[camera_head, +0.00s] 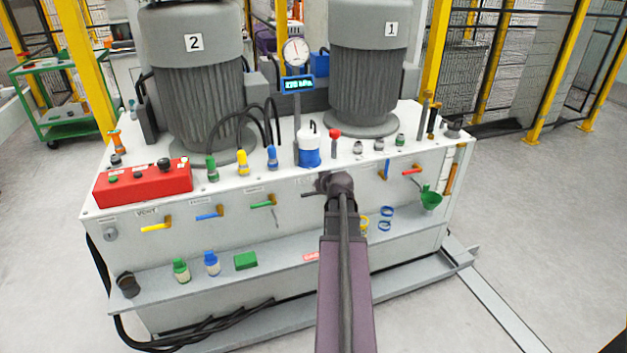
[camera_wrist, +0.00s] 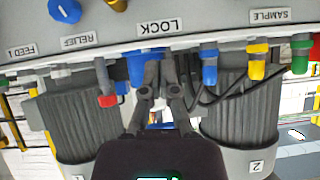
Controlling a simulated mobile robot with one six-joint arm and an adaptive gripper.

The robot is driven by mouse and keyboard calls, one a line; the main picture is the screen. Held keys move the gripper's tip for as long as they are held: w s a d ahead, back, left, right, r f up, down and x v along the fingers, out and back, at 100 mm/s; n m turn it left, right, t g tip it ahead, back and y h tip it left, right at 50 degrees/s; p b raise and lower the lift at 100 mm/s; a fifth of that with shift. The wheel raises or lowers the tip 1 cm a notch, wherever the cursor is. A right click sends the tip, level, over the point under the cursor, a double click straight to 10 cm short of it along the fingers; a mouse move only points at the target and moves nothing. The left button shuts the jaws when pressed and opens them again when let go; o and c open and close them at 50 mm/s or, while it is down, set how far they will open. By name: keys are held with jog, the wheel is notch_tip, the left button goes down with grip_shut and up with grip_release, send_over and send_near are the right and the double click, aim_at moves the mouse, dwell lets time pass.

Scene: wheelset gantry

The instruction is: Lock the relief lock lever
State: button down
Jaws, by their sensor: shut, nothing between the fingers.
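In the wrist view, which is upside down, a LOCK label (camera_wrist: 157,27) and a RELIEF label (camera_wrist: 78,40) are on the cabinet edge. A blue round knob (camera_wrist: 64,10) is beside the RELIEF label. A dark part (camera_wrist: 117,3) shows only partly at the top edge. I cannot tell surely which part is the relief lock lever. A red-knobbed lever (camera_head: 334,133) stands on the cabinet top; it also shows in the wrist view (camera_wrist: 107,100). My gripper (camera_wrist: 162,60) is shut and empty, its tips close to the LOCK label. In the head view my arm hides the panel behind it.
A blue-and-white canister (camera_head: 310,152) and a gauge post (camera_head: 296,95) stand behind my gripper. Coloured valves (camera_head: 243,162) line the top. Handles project from the front, including a red one (camera_head: 411,170). A shelf (camera_head: 285,273) runs below with loose parts.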

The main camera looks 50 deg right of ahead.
jog(key=shift+v, duration=0.8)
jog(key=w+a+f+n+g+y, duration=0.1)
jog(key=w+a+f+y, duration=0.15)
jog(key=a, duration=0.65)
jog(key=w+a+f+n+g+y, duration=0.1)
jog(key=w+a, duration=0.2)
jog(key=a, duration=0.6)
jog(key=w+a+f+n+g+y, duration=0.2)
jog(key=a, duration=0.6)
jog(key=s+a+f+n+g, duration=0.1)
jog(key=s+a+g, duration=0.25)
jog(key=a, duration=0.85)
jog(key=s+a+f+n+g, duration=0.15)
jog(key=s+a, duration=0.25)
jog(key=a, duration=0.9)
notch_tip(320, 180, up, 15)
jog(key=g+p, duration=0.1)
jog(key=p, duration=1.4)
jog(key=shift+p, duration=0.35)
jog(key=shift+f+h, duration=0.1)
jog(key=shift+h, duration=0.15)
